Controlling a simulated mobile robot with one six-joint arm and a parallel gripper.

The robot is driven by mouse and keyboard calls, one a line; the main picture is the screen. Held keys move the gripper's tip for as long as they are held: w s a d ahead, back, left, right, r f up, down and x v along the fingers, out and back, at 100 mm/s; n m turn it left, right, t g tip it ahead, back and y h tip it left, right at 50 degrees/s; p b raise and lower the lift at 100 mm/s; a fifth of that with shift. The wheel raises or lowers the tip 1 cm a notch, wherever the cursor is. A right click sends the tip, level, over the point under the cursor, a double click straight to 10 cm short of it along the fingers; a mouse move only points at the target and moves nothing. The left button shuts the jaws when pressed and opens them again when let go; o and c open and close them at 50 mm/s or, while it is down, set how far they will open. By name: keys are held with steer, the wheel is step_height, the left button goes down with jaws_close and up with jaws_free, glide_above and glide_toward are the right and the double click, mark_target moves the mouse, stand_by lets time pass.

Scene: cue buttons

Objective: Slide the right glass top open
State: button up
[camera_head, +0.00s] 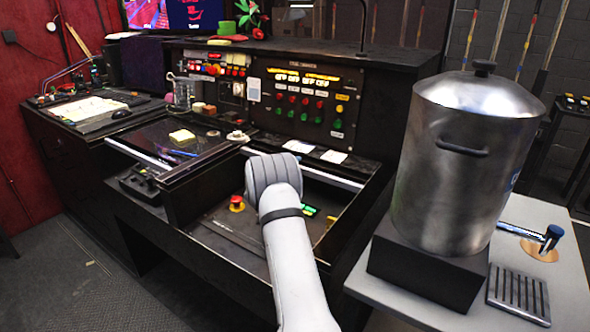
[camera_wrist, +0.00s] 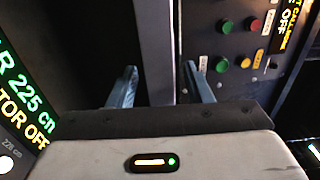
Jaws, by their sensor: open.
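The right glass top (camera_head: 335,179) has a pale metal front bar, which lies toward the back of its bay, near the button panel. In front of the bar the bay is uncovered, showing a red button (camera_head: 236,203) and green-lit displays (camera_head: 309,210). My wrist covers part of the bar in the head view and hides my fingers there. In the wrist view my gripper (camera_wrist: 160,74) is open, with its two fingers apart. The pale bar (camera_wrist: 153,45) runs between them; I cannot tell whether either finger touches it.
The upright button panel (camera_head: 305,100) stands behind the bays. A large steel pot (camera_head: 455,170) stands on a black block to the right.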

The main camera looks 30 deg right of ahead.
steer(key=shift+a, duration=0.1)
steer(key=v, duration=0.7)
steer(key=shift+a, duration=0.3)
steer(key=shift+s, duration=0.15)
steer(key=s+a+r+m+g+y+p, duration=0.1)
steer(key=s+a+r+m+g+y, duration=0.2)
steer(key=s+m, duration=0.35)
steer(key=s+a+r+m+g+y+p, duration=0.1)
steer(key=s+a+r+m, duration=0.35)
steer(key=s+m, duration=0.2)
steer(key=s+a+r+m+g+y+p, duration=0.1)
steer(key=s+a+r+m+g, duration=0.1)
steer(key=s+r+m, duration=0.4)
steer(key=s+a+r+m+t+y+p, duration=0.1)
steer(key=s+a+m+y+p, duration=0.3)
steer(key=s+a+m+y, duration=0.7)
steer(key=s+a+m, duration=1)
steer(key=a, duration=0.2)
steer(key=shift+s+r+m+t+y, duration=0.3)
steer(key=shift+s, duration=0.05)
